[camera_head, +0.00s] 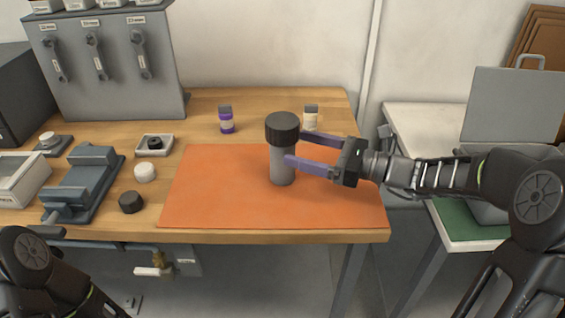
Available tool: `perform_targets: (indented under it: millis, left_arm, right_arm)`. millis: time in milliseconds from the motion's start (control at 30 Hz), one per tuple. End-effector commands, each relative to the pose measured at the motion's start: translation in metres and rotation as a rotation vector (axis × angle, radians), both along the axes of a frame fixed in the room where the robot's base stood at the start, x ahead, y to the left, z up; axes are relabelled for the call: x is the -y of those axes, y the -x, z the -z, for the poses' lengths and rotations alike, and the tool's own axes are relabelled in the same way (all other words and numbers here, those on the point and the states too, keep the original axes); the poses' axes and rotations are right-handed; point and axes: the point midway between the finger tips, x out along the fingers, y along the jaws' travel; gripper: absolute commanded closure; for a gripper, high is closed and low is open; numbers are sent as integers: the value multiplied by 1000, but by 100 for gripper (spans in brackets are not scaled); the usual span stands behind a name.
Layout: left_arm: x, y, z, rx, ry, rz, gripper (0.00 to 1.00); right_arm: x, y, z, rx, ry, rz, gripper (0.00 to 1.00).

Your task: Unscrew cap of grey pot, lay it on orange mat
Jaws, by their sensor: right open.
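The grey pot (282,167) stands upright on the orange mat (213,192). Its wide black ribbed cap (282,128) sits on top of it. My right gripper (292,148) reaches in from the right with its purple fingers apart. One finger passes in front of the pot's body below the cap, and the other is behind at about cap height. I cannot tell whether either finger touches the pot. My left arm shows at the bottom left, but its gripper is out of view.
Left of the mat are a black cap (132,202), a white cap (145,172), a small tray (154,145) and a blue-grey vise (84,182). A purple-labelled bottle (226,120) and a white bottle (310,117) stand behind the mat. The mat's front and left are clear.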

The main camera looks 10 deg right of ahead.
Motion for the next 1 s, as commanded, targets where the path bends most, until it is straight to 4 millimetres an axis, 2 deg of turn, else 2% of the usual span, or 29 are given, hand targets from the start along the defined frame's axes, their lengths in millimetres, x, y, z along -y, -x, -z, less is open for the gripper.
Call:
perform_targets:
  millis: [167,467,1000]
  left_arm:
    - [0,0,-1,0,0,0,64]
    - [0,0,-3,0,0,0,64]
    - [0,0,-3,0,0,0,64]
  right_arm:
    - [-9,-6,2,-1,-1,-2,24]
    - [-40,-29,5,0,0,-2,24]
    - [-42,-31,5,0,0,0,24]
